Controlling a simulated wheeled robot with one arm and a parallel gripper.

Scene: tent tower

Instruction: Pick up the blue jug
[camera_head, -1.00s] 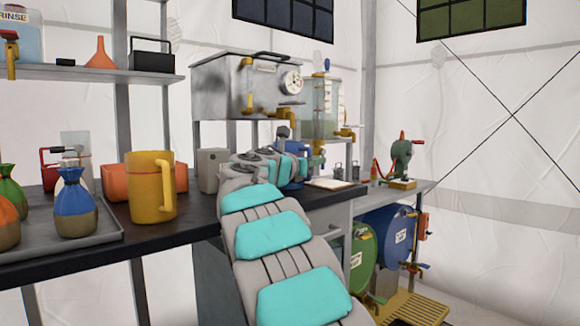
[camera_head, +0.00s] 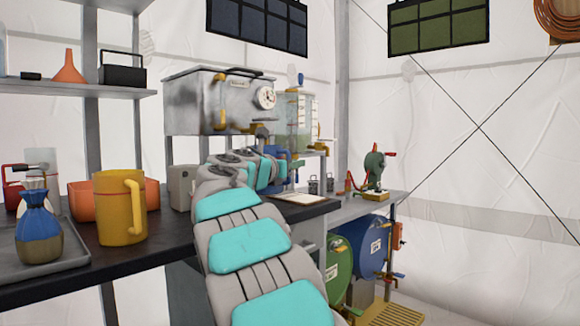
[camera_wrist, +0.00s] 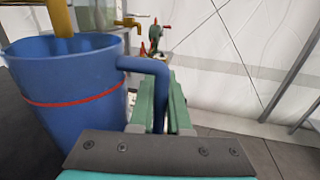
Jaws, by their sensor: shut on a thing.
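The blue jug (camera_wrist: 75,110) has a red band and fills the left of the wrist view. It looks upright, and its open rim faces up. A yellow spout (camera_wrist: 60,18) shows over its mouth. My gripper (camera_wrist: 165,100) is shut on the jug's handle, with the green fingers on either side of it. In the head view, my gripper and wrist largely hide the jug (camera_head: 284,152) in front of the clear dispenser. What is inside the jug and its base are hidden.
A yellow jug (camera_head: 121,215), an orange bin (camera_head: 80,202) and a tray (camera_head: 75,258) with a blue-topped sack (camera_head: 38,230) stand on the left counter. A metal boiler (camera_head: 195,105) and the clear dispenser (camera_head: 296,120) are behind my arm. A clipboard (camera_head: 299,198) lies to the right.

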